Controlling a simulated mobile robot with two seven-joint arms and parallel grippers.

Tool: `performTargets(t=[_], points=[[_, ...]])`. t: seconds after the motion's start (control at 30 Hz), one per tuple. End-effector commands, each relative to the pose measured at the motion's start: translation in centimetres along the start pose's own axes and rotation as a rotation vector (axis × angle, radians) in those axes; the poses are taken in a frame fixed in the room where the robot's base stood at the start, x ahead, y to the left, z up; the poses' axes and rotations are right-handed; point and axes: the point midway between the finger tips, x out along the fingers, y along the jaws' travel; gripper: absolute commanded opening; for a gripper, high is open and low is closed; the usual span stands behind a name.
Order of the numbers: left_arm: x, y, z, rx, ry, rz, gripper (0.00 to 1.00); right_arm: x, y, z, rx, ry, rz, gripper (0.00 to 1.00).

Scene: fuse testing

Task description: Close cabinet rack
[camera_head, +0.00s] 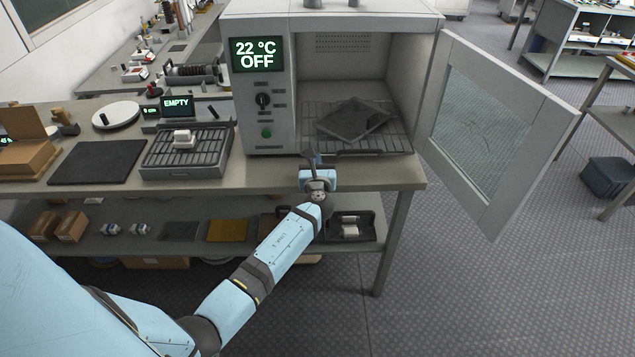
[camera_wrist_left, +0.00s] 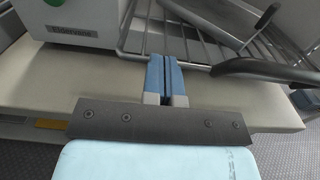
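The cabinet (camera_head: 265,137) is a grey oven on the bench, its display reading 22 °C OFF. Its windowed door (camera_head: 532,125) stands wide open to the right. Inside is a wire rack (camera_head: 396,140) bearing a dark, slanted tray (camera_head: 353,119). The rack's front edge lies near the cabinet opening; its front wire and dark front bar (camera_wrist_left: 262,68) show in the left wrist view. My left gripper (camera_head: 310,160) is at the rack's front left. Its blue fingers (camera_wrist_left: 164,62) are together, with no object visible between them; their tips overlap the front wire, contact unclear. My right gripper is out of view.
Left of the cabinet are a slatted device (camera_head: 187,170) holding a small white block, a dark mat (camera_head: 99,162) and a white disc (camera_head: 116,114). A lower shelf (camera_head: 97,214) holds boxes and small parts. Open floor (camera_head: 450,290) lies at the right, below the door.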

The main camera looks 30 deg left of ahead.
Motion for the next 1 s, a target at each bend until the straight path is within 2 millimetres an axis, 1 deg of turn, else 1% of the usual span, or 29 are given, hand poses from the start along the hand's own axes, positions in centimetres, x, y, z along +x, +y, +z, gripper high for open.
performTargets(t=[0.03,0.2,0.3,0.5,0.6,0.73,1.0], points=[[1.6,0.0,-0.2,0.0,-0.003,0.001,0.0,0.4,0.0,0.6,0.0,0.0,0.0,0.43],[6.2,0.1,-0.3,0.001,-0.003,0.001,0.0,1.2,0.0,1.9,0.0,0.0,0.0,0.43],[8.5,0.1,-0.4,0.0,-0.002,0.002,0.0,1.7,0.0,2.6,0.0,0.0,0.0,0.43],[12.1,0.0,-0.4,0.001,-0.001,0.0,0.0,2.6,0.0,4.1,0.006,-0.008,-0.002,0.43],[13.4,0.0,-0.3,0.001,0.0,0.001,0.0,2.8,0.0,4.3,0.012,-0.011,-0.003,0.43],[14.4,0.0,-0.2,0.0,0.0,0.001,0.0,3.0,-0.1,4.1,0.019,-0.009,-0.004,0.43],[14.2,0.0,-0.1,0.0,0.001,0.0,0.0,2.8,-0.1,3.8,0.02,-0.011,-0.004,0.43]])
